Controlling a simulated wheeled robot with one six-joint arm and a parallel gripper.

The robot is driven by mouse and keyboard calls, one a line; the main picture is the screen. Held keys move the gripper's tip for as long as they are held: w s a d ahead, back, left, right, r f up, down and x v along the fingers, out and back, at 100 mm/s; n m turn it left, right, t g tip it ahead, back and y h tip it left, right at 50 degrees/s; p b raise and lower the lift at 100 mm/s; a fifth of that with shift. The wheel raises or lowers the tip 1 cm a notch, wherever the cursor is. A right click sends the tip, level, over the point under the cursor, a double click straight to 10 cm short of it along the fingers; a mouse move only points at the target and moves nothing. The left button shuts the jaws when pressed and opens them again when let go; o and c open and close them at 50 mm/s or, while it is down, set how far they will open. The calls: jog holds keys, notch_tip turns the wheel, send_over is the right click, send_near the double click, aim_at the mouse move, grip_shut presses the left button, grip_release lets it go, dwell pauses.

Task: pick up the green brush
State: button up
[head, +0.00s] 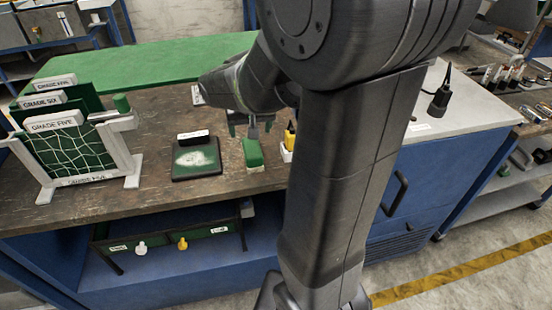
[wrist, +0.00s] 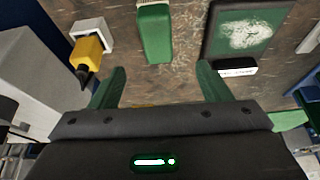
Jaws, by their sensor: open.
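The green brush (head: 253,153) lies on the brown worktop, a green block with a pale end facing the front edge. In the wrist view the brush (wrist: 155,35) is at the top centre, ahead of the fingers and apart from them. My gripper (head: 252,128) is just behind and above the brush in the head view, partly hidden by my own arm. In the wrist view my gripper (wrist: 160,85) has its two green fingers spread wide, with only worktop between them.
A dark square board (head: 196,160) with a pale smear and a small black-and-white block (head: 193,136) are left of the brush. A yellow-and-black bottle (head: 289,138) in a white holder stands close at its right. A rack of labelled screens (head: 71,150) stands far left.

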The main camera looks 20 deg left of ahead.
aim_at(252, 149)
jog(key=x, duration=0.8)
jog(key=shift+f, duration=0.2)
jog(key=shift+d+x, duration=0.2)
jog(key=shift+x, duration=1.15)
jog(key=shift+d+x, duration=0.15)
jog(key=shift+x, duration=1.25)
jog(key=shift+s+d+f, duration=0.1)
jog(key=shift+s, duration=0.05)
jog(key=c, duration=1.1)
